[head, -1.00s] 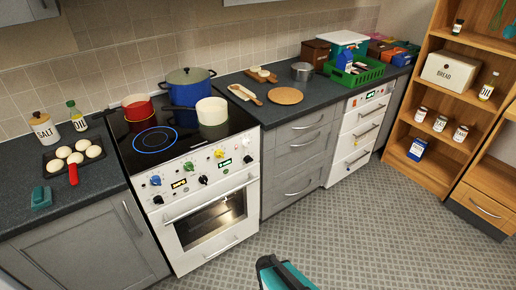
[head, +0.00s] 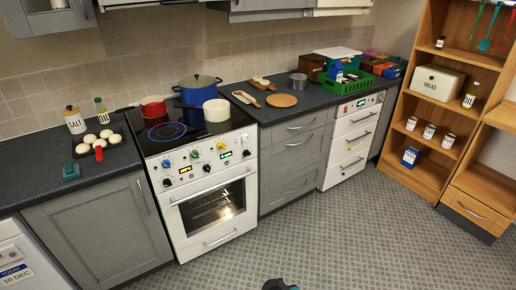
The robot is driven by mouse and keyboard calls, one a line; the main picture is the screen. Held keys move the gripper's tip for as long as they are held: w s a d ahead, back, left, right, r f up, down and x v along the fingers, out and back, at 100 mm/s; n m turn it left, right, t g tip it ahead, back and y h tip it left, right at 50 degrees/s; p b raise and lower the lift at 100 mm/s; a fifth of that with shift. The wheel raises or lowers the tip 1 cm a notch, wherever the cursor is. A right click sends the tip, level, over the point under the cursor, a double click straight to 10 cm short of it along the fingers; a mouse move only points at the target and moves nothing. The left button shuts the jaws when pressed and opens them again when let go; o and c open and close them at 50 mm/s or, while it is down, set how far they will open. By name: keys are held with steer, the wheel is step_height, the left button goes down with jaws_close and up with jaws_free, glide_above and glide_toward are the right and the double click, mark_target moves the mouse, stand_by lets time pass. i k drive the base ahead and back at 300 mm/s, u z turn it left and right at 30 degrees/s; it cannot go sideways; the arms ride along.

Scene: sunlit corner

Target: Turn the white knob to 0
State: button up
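The white cooker (head: 215,222) stands left of centre, with a row of knobs on its sloping front panel. A pale knob, which looks white, sits at the right end of the upper row (head: 245,136). Its pointer and markings are too small to read. Left of it are a yellow knob (head: 221,145), a green knob (head: 194,154) and a blue knob (head: 166,164). Several black knobs and two small displays sit lower. Only a dark and teal end of my gripper (head: 280,285) shows at the bottom edge, well apart from the cooker. Its fingers cannot be made out.
A blue ring glows on the hob (head: 167,131). A red pan (head: 153,106), a blue pot (head: 198,92) and a cream pot (head: 216,110) stand there. The oven is lit, its door shut. Tiled floor (head: 340,235) before the cooker is clear. A wooden shelf (head: 425,160) stands right.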

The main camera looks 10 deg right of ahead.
mark_target(244, 137)
steer(key=z, duration=0.25)
steer(key=k, duration=0.35)
steer(key=u, duration=0.95)
steer(key=i, duration=0.95)
